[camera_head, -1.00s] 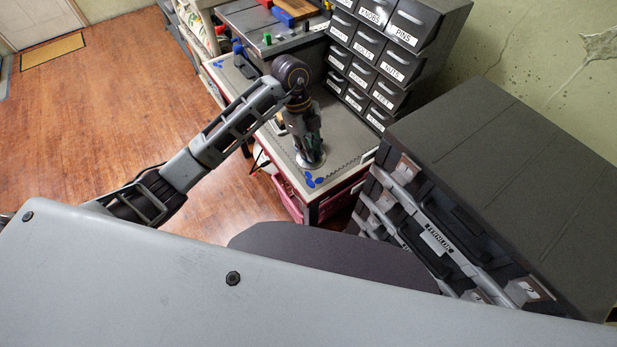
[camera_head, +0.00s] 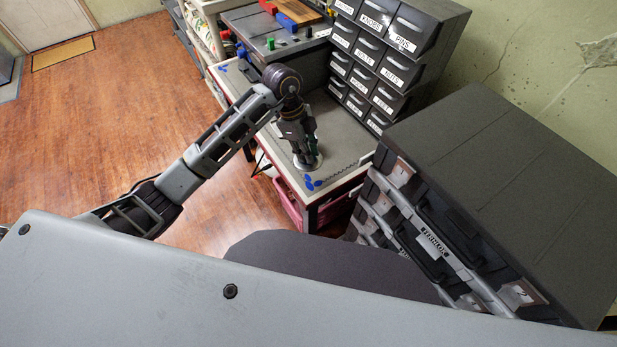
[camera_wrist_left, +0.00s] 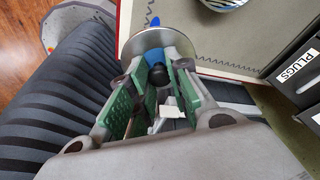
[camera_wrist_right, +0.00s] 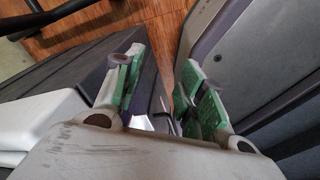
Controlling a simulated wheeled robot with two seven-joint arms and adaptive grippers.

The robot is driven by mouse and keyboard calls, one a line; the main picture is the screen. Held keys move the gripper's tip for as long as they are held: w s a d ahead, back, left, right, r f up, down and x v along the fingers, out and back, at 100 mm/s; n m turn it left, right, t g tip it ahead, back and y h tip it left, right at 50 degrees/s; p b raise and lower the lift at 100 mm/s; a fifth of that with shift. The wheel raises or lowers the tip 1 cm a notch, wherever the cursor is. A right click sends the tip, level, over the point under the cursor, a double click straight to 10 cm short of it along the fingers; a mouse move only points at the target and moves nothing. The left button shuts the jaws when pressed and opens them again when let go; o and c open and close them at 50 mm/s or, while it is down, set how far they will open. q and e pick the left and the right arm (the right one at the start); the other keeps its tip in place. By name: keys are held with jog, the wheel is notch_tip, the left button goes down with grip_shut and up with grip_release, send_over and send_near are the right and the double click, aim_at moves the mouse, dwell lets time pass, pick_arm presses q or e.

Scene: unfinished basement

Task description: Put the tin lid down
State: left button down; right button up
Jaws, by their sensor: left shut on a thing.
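The tin lid (camera_head: 310,166) is a shiny round disc at the near end of the workbench top. In the left wrist view the lid (camera_wrist_left: 148,44) has a dark knob between my green-padded fingers. My left gripper (camera_head: 309,156) is shut on the lid, pointing down at the bench; it also shows in the left wrist view (camera_wrist_left: 160,78). I cannot tell whether the lid touches the surface. My right gripper (camera_wrist_right: 170,80) shows only in the right wrist view, with its fingers apart and nothing seen between them.
The workbench (camera_head: 338,160) has blue marks near its front corner. A labelled drawer cabinet (camera_head: 385,62) stands at its back. A striped bowl (camera_wrist_left: 226,3) sits past the lid. A dark toolbox stack (camera_head: 490,170) is on the right. Wooden floor (camera_head: 110,110) is open at left.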

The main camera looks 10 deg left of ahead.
pick_arm(q)
jog(key=shift+w+n, duration=0.1)
jog(key=shift+n, duration=0.3)
jog(key=shift+n, duration=0.5)
jog(key=shift+n+t, duration=0.3)
jog(key=shift+n, duration=0.1)
pick_arm(e)
jog(key=shift+w, duration=0.75)
jog(key=shift+s, duration=0.15)
